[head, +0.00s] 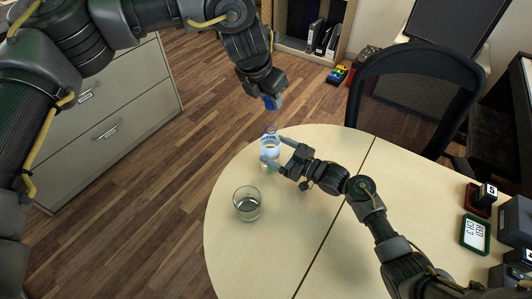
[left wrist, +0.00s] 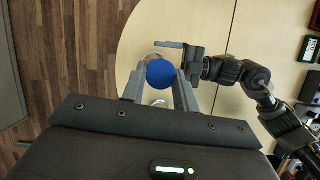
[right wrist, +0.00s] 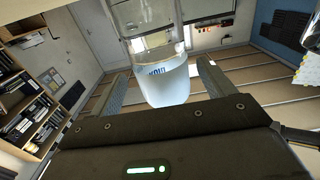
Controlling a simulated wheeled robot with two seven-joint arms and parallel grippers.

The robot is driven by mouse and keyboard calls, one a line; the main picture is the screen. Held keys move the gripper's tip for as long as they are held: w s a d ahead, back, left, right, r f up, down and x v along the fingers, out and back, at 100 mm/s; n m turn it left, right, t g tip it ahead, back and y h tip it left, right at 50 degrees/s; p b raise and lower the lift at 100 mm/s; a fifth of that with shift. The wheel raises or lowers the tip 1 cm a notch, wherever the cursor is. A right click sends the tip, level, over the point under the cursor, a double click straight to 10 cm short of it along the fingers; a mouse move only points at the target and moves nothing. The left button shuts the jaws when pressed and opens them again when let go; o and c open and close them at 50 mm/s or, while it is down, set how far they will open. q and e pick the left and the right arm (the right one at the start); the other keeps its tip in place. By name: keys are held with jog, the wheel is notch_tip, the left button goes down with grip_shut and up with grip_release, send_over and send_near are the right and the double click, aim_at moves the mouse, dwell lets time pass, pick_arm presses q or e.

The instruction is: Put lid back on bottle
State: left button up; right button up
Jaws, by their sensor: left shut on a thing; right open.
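A clear bottle with a light blue-white label (head: 269,147) stands on the table near its far rounded edge. It also shows in the right wrist view (right wrist: 166,82). My left gripper (head: 271,101) is shut on the blue lid (left wrist: 161,73) and holds it above the bottle, apart from its mouth. In the head view only a little of the lid (head: 269,103) shows between the fingers. My right gripper (head: 274,156) is open, with its fingers on either side of the bottle.
An empty drinking glass (head: 247,204) stands on the table (head: 235,250), nearer than the bottle. A black mesh chair (head: 415,95) stands at the far side. Small devices, including a framed display (head: 475,234), are at the right.

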aim_at(267, 108)
jog(key=shift+x, duration=2.15)
jog(key=shift+s, duration=0.1)
jog(key=c, duration=1.5)
pick_arm(q)
jog(key=shift+f, duration=2.45)
pick_arm(e)
jog(key=shift+o, duration=0.2)
pick_arm(q)
jog(key=shift+f, duration=0.1)
jog(key=shift+f, duration=0.8)
jog(key=shift+f, duration=0.55)
